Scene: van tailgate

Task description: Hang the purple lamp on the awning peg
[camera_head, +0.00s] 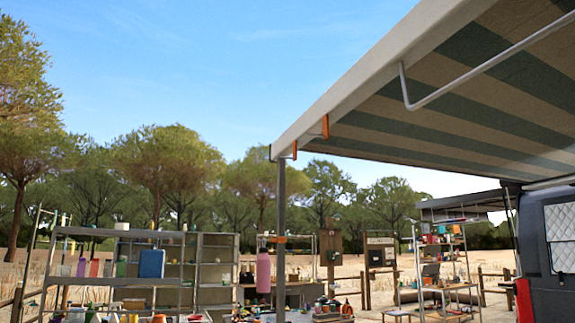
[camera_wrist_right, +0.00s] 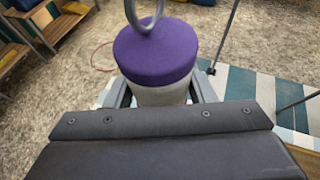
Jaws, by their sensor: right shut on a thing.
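The purple lamp (camera_wrist_right: 155,52) is in the right wrist view, with a round purple top, a pale body below it and a grey loop (camera_wrist_right: 146,22) on top. My right gripper (camera_wrist_right: 160,94) is shut on the lamp's pale body, with a finger on each side. The lower part of the lamp is hidden behind the gripper's housing. In the head view, two orange pegs, a nearer one (camera_head: 325,126) and a farther one (camera_head: 294,150), hang from the awning's front rail (camera_head: 350,75). Neither gripper nor the lamp shows in the head view.
A bent grey bar (camera_head: 470,74) hangs under the striped awning. A grey post (camera_head: 281,200) stands at the awning's far corner. Shelves (camera_head: 165,250) with goods stand at the left, and a dark van (camera_head: 548,245) at the right. The air before the rail looks clear.

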